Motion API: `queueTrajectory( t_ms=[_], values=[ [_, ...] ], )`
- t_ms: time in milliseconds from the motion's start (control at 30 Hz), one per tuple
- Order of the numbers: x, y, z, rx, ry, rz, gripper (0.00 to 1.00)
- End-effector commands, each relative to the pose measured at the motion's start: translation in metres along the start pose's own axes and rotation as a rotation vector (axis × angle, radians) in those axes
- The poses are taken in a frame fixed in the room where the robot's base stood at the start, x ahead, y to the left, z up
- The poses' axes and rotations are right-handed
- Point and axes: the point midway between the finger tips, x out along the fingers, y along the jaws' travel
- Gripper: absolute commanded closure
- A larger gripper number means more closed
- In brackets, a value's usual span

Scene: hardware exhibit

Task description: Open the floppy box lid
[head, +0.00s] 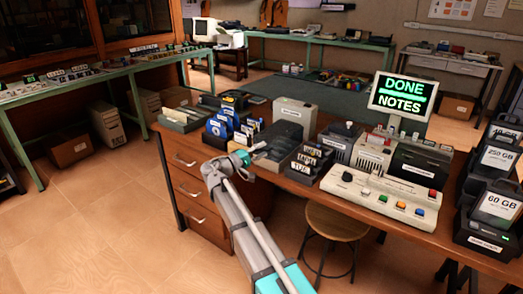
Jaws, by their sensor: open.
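On the wooden desk (405,212), blue floppy disks (220,130) stand upright with other disks in a dark holder at the left. A low grey box (186,119) sits at the desk's left end, and a closed-looking beige box (295,114) with a small label stands behind my gripper.
Right of my gripper stand labelled dark trays (307,160) and a beige console (380,194) with coloured buttons. Behind it a small screen (402,97) reads "DONE NOTES". A round stool (336,222) stands in front of the desk.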

Motion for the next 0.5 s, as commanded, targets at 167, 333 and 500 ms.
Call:
queueTrajectory(
  t_ms=[167, 333, 500],
  values=[
    [0.0014, -0.0001, -0.0001, 0.000, 0.000, 0.000, 0.54],
    [0.0013, -0.0001, 0.0000, 0.000, 0.000, 0.000, 0.60],
    [0.0012, -0.0001, 0.0000, 0.000, 0.000, 0.000, 0.92]
  ],
)
